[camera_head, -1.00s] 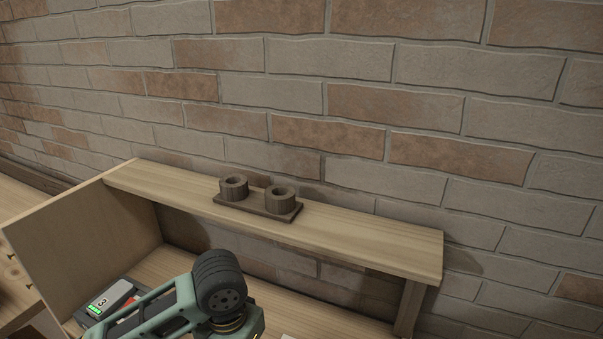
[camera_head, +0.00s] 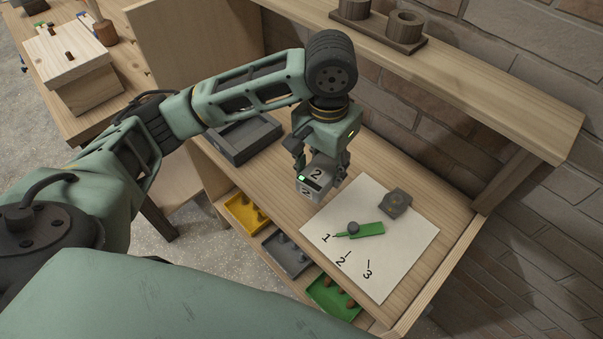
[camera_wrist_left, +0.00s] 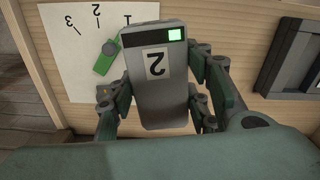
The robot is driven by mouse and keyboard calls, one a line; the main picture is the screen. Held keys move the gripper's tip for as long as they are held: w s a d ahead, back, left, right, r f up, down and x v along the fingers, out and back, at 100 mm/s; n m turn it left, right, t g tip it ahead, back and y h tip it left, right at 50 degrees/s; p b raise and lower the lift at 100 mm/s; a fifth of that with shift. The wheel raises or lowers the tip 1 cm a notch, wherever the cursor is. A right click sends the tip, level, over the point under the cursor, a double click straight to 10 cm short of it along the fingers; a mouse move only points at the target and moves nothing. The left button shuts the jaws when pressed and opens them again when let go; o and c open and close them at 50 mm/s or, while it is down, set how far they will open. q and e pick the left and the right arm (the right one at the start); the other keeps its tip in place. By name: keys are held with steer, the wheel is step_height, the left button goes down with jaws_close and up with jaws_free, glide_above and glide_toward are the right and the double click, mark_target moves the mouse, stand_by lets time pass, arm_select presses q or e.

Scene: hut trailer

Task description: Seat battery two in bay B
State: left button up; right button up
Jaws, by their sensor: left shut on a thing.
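Battery two (camera_head: 317,178) is a grey block marked 2 with a lit green indicator. My left gripper (camera_head: 320,166) is shut on it and holds it over the wooden bench, by the far left edge of the paper sheet. The battery (camera_wrist_left: 157,70) fills the middle of the left wrist view, a finger on each side. A dark grey tray with raised walls (camera_head: 236,153) lies left of the gripper, partly behind my arm. Part of a dark frame (camera_wrist_left: 264,80) shows at the right of the wrist view. No bay B label is readable. My right gripper is not in view.
A white sheet (camera_head: 405,246) marked 1, 2, 3 carries a green pointer (camera_head: 367,229) and a dark block (camera_head: 396,203). A shelf (camera_head: 480,75) overhangs the back. Yellow (camera_head: 238,213), grey (camera_head: 278,264) and green (camera_head: 320,302) trays sit below the bench's front edge.

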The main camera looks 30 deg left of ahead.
arm_select(q)
steer(key=shift+m, duration=0.8)
steer(key=w+d, duration=0.1)
steer(key=w+d+f, duration=0.1)
steer(key=w+d, duration=0.1)
steer(key=shift+w+f, duration=0.3)
steer(key=shift+f, duration=0.05)
steer(key=shift+w+f, duration=0.15)
steer(key=p, duration=0.3)
glide_toward(308, 202)
steer(key=w+a, duration=0.1)
steer(key=w+a+f, duration=0.1)
steer(key=w+a, duration=0.2)
steer(key=w, duration=0.1)
steer(key=shift+a+f, duration=0.3)
steer(key=shift+f, duration=0.1)
steer(key=shift+f+p, duration=0.4)
steer(key=shift+f, duration=1.7)
steer(key=o, duration=1.4)
steer(key=shift+s+f, duration=0.1)
steer(key=shift+f, duration=0.05)
steer(key=shift+o, duration=0.2)
